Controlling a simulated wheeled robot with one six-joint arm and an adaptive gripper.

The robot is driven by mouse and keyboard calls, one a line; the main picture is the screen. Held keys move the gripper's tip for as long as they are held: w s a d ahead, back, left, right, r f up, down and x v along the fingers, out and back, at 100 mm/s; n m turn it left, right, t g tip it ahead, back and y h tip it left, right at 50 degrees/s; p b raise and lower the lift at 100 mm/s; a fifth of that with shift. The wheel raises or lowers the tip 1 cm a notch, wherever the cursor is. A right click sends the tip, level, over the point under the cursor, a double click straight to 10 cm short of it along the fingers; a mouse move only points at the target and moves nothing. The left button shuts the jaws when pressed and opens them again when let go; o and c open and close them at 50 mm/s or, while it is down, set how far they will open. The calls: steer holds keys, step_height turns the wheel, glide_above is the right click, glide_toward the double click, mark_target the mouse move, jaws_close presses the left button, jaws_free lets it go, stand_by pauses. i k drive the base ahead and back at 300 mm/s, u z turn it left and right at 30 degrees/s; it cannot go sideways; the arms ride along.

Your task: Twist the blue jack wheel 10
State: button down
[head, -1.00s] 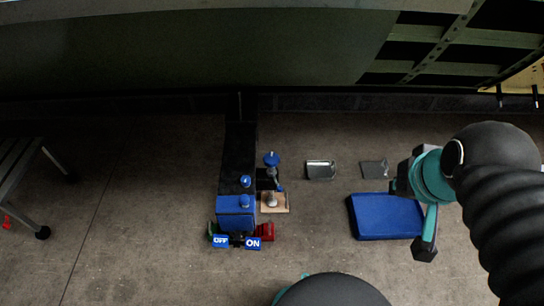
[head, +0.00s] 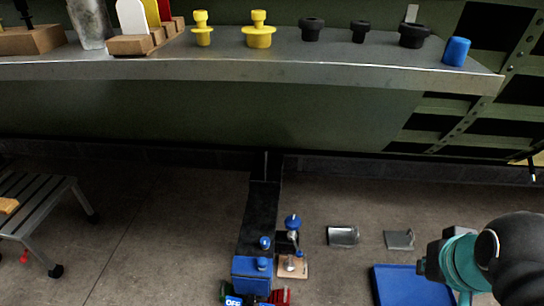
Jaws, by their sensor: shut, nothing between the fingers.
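A blue wheel (head: 293,221) tops a small upright post beside the blue box on the floor, low in the centre of the head view. Two smaller blue knobs, an upper one (head: 265,243) and a lower one (head: 261,263), are at the blue box (head: 252,270). No number is legible, so I cannot tell which part is jack wheel 10. My arm is at the lower right, well to the right of these parts. My gripper cannot be made out there; the arm runs off the bottom edge.
A grey shelf (head: 300,62) across the top carries yellow and black knobs and a blue cylinder (head: 456,51). Two metal pieces (head: 343,236) (head: 399,239) lie on the floor. A step stool (head: 45,215) stands left. Floor between stool and box is clear.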

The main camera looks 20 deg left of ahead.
mark_target(292, 223)
steer(key=u, duration=1.6)
steer(key=k, duration=0.55)
steer(key=z, duration=0.65)
